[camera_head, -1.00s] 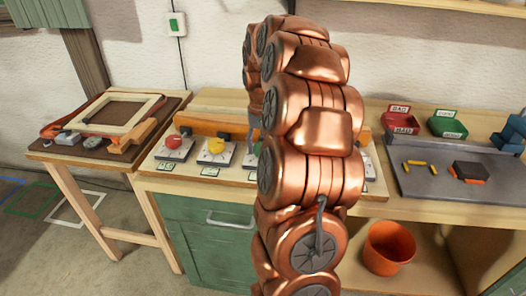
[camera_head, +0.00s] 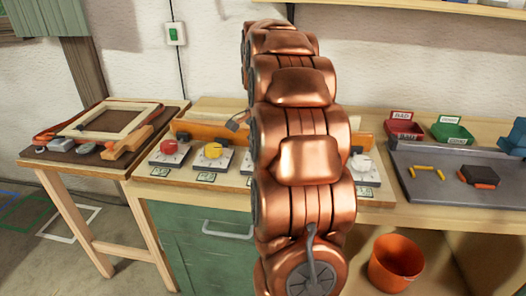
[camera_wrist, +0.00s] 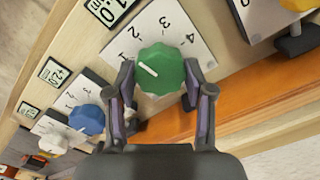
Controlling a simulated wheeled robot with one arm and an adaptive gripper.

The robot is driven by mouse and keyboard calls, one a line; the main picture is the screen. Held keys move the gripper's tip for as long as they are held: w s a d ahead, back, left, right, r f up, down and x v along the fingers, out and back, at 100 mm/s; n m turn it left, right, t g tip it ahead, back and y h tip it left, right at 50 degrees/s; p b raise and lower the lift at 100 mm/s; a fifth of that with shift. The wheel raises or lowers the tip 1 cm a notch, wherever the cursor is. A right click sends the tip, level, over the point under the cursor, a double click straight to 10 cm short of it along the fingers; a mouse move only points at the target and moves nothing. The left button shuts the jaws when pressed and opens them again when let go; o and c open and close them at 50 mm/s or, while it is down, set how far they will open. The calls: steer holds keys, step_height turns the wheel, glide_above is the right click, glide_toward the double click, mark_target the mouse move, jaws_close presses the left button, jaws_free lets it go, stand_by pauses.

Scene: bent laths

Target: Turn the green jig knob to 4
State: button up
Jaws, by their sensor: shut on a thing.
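The green knob (camera_wrist: 166,75) sits on a white dial plate (camera_wrist: 185,20) marked 1 to 4, in the middle of the wrist view. Its white pointer line aims to the upper left, about at the 1. My gripper (camera_wrist: 162,90) has one finger on each side of the knob and is shut on it. In the head view my copper arm covers the green knob and my gripper's fingertips.
A blue knob (camera_wrist: 86,120) and a white knob (camera_wrist: 52,143) lie lower left in the wrist view. A red knob (camera_head: 169,147) and yellow knob (camera_head: 213,150) are left of my arm. An orange lath (camera_head: 205,130) runs behind the dials. A grey tray (camera_head: 425,190) is right.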

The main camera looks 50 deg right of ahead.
steer(key=m, duration=0.5)
steer(key=shift+w+a+m, duration=0.1)
steer(key=shift+a+m, duration=0.05)
steer(key=shift+m, duration=0.15)
steer(key=m, duration=0.4)
steer(key=shift+m+p, duration=0.3)
steer(key=shift+p, duration=0.1)
steer(key=m+p, duration=0.2)
steer(key=m, duration=0.2)
steer(key=shift+r, duration=0.2)
steer(key=m+p, duration=0.3)
steer(key=m, duration=0.2)
steer(key=shift+w, duration=0.1)
steer(key=shift+f+m, duration=0.1)
steer(key=shift+m, duration=0.2)
steer(key=o, duration=1.2)
steer(key=shift+c, duration=0.2)
steer(key=shift+f, duration=0.1)
